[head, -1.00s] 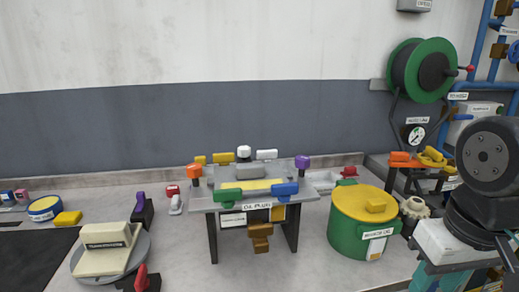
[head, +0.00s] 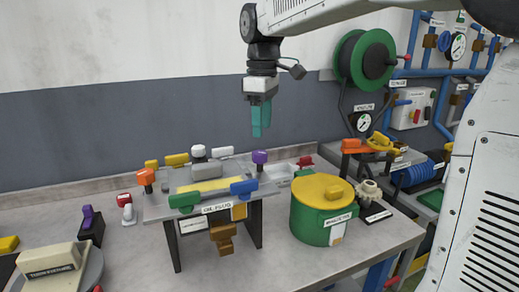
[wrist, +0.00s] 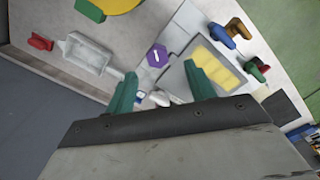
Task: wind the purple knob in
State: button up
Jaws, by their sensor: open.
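The purple knob (head: 260,158) stands at the back right corner of a small grey raised stand (head: 160,209) on the bench. In the wrist view its hexagonal top (wrist: 157,56) shows a white mark and lies between and beyond the fingers. My gripper (head: 260,132) has teal fingers pointing down and hangs in the air above the stand, apart from the knob. In the wrist view the two fingers (wrist: 162,88) are spread, with nothing held between them.
An orange knob (head: 146,177), a green handle (head: 187,200) and a blue handle (head: 243,187) sit on the same stand. A green drum with a yellow lid (head: 318,188) stands to its right. A reel (head: 365,60) hangs on the wall behind.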

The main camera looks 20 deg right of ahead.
aim_at(260, 152)
jog(key=shift+w+a, duration=0.1)
jog(key=shift+w, duration=0.4)
jog(key=shift+f, duration=0.35)
notch_tip(260, 152, down, 7)
jog(key=shift+f, duration=0.1)
jog(key=c, duration=1)
